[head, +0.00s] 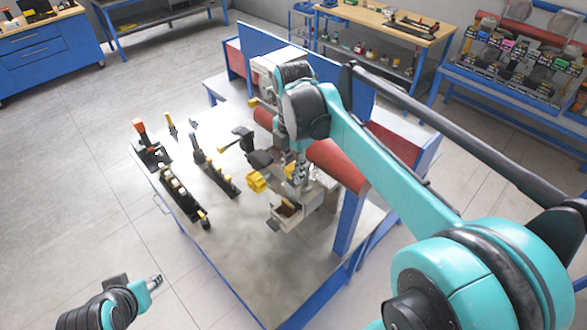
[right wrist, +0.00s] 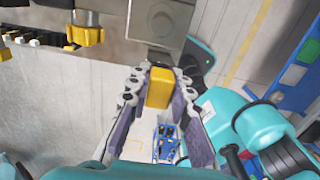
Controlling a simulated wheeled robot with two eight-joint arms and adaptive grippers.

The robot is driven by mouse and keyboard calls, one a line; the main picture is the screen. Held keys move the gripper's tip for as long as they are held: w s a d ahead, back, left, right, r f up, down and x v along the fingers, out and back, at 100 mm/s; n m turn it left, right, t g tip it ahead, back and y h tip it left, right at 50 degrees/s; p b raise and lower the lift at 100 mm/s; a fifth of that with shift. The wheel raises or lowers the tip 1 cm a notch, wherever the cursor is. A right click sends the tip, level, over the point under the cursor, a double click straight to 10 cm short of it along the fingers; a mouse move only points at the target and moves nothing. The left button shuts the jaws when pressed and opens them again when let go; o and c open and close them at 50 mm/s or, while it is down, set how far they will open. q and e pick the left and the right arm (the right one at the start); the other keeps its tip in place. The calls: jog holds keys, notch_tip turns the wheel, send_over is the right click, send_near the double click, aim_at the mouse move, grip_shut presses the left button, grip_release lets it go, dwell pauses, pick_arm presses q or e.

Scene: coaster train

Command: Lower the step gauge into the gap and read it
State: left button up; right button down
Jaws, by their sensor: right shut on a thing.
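My right gripper (right wrist: 158,72) is shut on a yellow block (right wrist: 159,90), which looks like the step gauge's handle. A grey metal piece with a round mark (right wrist: 160,24) lies just beyond the block; I cannot tell whether it is part of the gauge. In the head view my right gripper (head: 298,178) points down among the wheel parts beside the red tube rail (head: 335,165). The gap and the gauge's steps cannot be made out. My left gripper (head: 155,283) is off the table's left front side, apart from everything; its opening is too small to judge.
A yellow knob (head: 257,181) sits close left of the right gripper and also shows in the right wrist view (right wrist: 86,34). Tools stand in black holders (head: 182,195) on the left of the worktable (head: 230,255). The table's front is clear. A blue post (head: 349,222) stands at right.

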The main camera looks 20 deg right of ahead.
aim_at(291, 184)
jog(key=shift+f+b, duration=0.7)
jog(key=shift+f, duration=0.3)
dwell(0.8)
jog(key=shift+a, duration=0.15)
dwell(0.5)
jog(key=shift+f+b, duration=0.5)
jog(key=shift+f, duration=0.3)
dwell(0.8)
jog(key=shift+a, duration=0.1)
dwell(0.7)
jog(key=shift+f+b, duration=0.5)
jog(key=shift+f, duration=0.3)
dwell(0.9)
jog(key=shift+s+a+f, duration=0.1)
dwell(1.4)
